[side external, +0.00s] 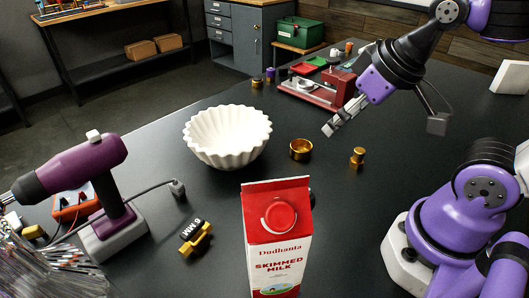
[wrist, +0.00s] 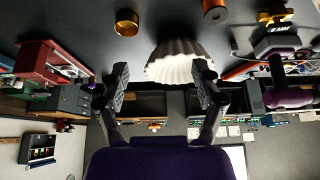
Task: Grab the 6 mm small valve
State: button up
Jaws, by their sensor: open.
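The small valve (side external: 201,243) is a yellow brass piece lying on the dark table, left of the milk carton in the side external view. A black label reading "6 MM" (side external: 191,229) lies against it. In the wrist view a brass piece (wrist: 274,15), which looks like the same valve, shows at the top right, with a dark label beside it. My gripper (side external: 333,126) is in the air above the table, to the right of the white bowl and well away from the valve. In the wrist view its two fingers (wrist: 160,88) are spread apart with nothing between them.
A white fluted bowl (side external: 227,135), a brass ring (side external: 301,150) and a small brass fitting (side external: 357,156) stand mid-table. A milk carton (side external: 277,240) stands upright right of the valve. A purple drill (side external: 80,170) with a cable stands left. A red machine (side external: 310,88) is behind.

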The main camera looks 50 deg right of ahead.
jog(key=n+g+y, duration=0.6)
jog(key=n, duration=1.3)
send_near(197, 221)
jog(key=f, duration=0.1)
jog(key=shift+n+g, duration=0.4)
jog(key=shift+n, duration=0.3)
jog(key=x, duration=0.6)
jog(key=shift+w+a, duration=0.25)
jog(key=shift+w, duration=0.15)
jog(key=x, duration=0.5)
jog(key=shift+s+a+f, duration=0.15)
jog(key=shift+f, duration=0.1)
grip_shut()
